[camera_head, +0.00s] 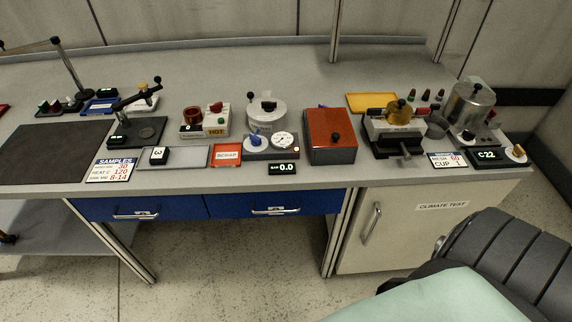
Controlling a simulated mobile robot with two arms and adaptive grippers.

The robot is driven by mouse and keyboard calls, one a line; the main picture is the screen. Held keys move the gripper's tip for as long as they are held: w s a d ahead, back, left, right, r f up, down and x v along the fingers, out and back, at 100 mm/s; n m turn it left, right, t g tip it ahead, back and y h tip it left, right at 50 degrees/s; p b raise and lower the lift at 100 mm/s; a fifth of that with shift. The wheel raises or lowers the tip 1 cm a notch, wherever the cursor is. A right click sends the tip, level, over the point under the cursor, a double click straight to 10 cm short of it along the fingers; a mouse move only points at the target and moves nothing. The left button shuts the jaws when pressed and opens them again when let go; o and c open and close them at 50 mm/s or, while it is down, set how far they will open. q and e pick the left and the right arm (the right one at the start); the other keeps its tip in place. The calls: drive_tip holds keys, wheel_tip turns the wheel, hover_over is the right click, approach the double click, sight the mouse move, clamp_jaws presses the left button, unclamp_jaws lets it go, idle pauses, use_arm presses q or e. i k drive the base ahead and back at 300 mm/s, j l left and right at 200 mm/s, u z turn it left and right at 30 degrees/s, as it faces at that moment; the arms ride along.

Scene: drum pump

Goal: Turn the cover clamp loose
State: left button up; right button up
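A display (283,169) in front reads 0.0. A metal drum (470,104) with a black knob on top (477,87) stands at the right. I cannot tell for sure which part is the cover clamp, or its turn angle. Neither of my grippers shows.
A red-orange box (330,132) stands between the two drums. A lever stand (139,122), a heater labelled HOT (205,123) and a red SCRAP tray (227,155) are to the left. A dark mat (50,152) lies far left.

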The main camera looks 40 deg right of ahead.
sight(268, 106)
drive_tip(key=i+j, duration=0.1)
drive_tip(key=i, duration=0.25)
drive_tip(key=z, duration=0.45)
drive_tip(key=i+j+z, duration=0.1)
drive_tip(key=z, duration=0.4)
drive_tip(key=i+z, duration=0.1)
drive_tip(key=z, duration=0.35)
